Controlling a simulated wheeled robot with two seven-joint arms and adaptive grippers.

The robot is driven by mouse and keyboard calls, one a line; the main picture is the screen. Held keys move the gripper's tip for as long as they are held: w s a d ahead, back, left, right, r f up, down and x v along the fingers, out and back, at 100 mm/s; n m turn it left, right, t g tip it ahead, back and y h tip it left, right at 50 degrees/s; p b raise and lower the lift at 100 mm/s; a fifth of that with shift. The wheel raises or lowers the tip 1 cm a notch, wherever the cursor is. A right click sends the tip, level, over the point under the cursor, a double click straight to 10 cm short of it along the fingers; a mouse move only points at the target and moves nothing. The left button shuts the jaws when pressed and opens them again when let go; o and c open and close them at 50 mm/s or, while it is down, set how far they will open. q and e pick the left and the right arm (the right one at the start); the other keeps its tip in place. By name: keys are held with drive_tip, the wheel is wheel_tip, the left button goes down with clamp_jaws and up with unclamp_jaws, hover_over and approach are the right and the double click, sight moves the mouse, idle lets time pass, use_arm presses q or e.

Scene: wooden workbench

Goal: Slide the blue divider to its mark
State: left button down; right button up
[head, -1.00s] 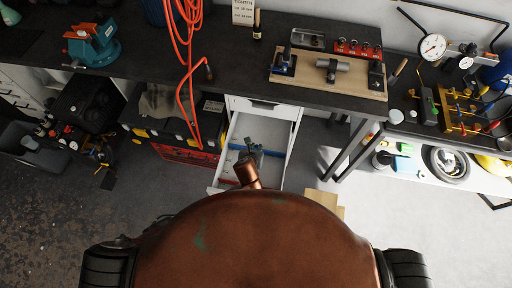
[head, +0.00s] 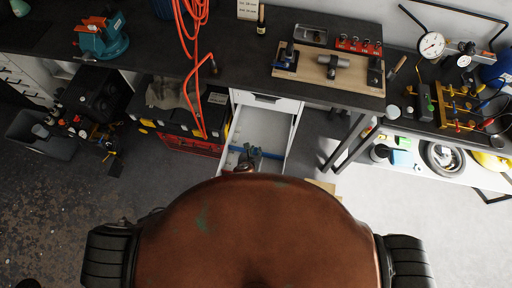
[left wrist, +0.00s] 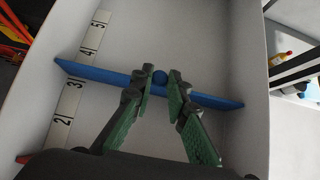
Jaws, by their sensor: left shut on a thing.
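The blue divider (left wrist: 205,98) lies across the open white drawer, also in the head view (head: 274,155). In the left wrist view its left end meets the scale strip (left wrist: 75,85) between the 3 and the 4. A round blue knob (left wrist: 160,77) stands at its middle. My left gripper (left wrist: 160,88) is shut on the knob, one finger on each side; it also shows in the head view (head: 250,154). A red mark (left wrist: 23,158) shows on the drawer's left side, below the 2. My right gripper is not in view.
The drawer's walls (head: 297,128) rise on both sides of the divider. The floor behind the divider is clear. A toolbox (head: 188,140) stands left of the drawer, and a bench leg (head: 350,142) is to its right. My body hides the drawer's front.

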use_arm(q)
drive_tip(key=c, duration=1.8)
unclamp_jaws()
drive_tip(key=shift+c, duration=0.2)
drive_tip(key=v, duration=1.2)
